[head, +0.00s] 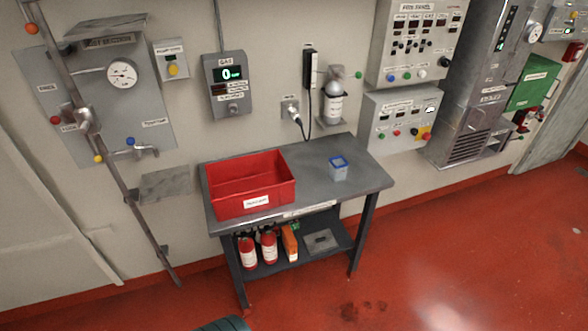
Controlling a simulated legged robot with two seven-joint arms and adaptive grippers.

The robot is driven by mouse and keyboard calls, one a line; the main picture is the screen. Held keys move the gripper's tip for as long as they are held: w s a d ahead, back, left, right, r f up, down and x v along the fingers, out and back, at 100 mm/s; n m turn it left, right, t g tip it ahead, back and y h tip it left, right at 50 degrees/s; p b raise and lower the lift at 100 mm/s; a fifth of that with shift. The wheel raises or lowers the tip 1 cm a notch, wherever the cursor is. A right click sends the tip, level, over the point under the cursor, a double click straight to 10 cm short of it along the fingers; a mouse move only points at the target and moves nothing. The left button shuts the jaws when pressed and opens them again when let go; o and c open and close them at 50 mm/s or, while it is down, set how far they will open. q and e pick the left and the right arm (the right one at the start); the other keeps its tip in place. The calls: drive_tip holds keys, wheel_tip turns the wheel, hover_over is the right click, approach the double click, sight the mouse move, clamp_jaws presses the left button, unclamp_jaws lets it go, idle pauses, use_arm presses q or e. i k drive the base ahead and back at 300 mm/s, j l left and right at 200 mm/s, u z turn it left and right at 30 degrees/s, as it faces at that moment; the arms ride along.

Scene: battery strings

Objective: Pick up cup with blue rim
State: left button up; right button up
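A small clear or grey cup with a blue rim (339,168) stands upright on the grey metal table (318,152), right of the red bin. Nothing touches it. Neither of my grippers shows in the head view, so their state is hidden.
A red bin (249,184) with a white label takes up the table's left half. The table top is bare around the cup. Red bottles (247,252) and an orange box (289,242) sit on the lower shelf. A silver canister (332,104) and a panel (400,121) are on the wall behind.

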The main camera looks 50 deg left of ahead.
sight(338, 169)
drive_tip(key=u, duration=1.6)
drive_tip(key=i+l+u, duration=0.2)
drive_tip(key=l+u, duration=0.25)
drive_tip(key=i+l+u, duration=0.15)
drive_tip(key=u, duration=0.3)
drive_tip(key=l, duration=0.1)
